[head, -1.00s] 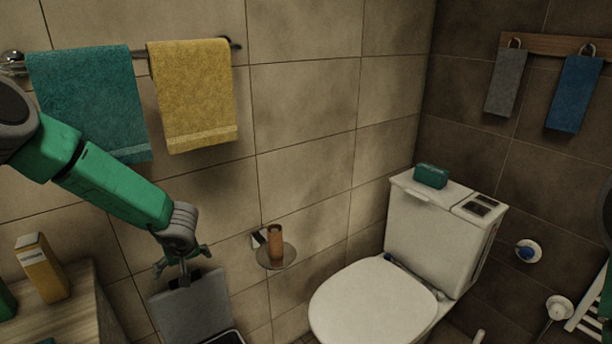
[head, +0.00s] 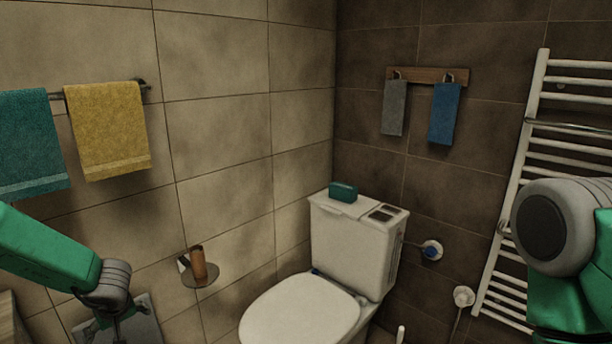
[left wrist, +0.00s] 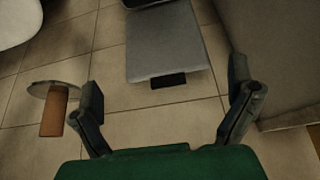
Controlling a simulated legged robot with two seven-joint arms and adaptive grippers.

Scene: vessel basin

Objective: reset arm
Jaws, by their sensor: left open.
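My left arm comes in from the left edge of the head view, bent downward at its grey wrist. In the left wrist view my left gripper (left wrist: 170,108) is open and empty, its two dark fingers spread wide. A grey flat panel (left wrist: 165,45) lies beyond and between the fingers, apart from them. The panel also shows in the head view (head: 146,322), partly behind the wrist. My right arm shows at the right edge of the head view as a grey joint and green link. My right gripper is out of view.
A white toilet (head: 305,310) stands at centre, a green box (head: 343,192) on its tank. A brown roll (head: 198,264) sits on a wall holder. Teal (head: 30,140) and yellow (head: 108,130) towels hang left. A white towel radiator (head: 520,180) stands right, near my right arm.

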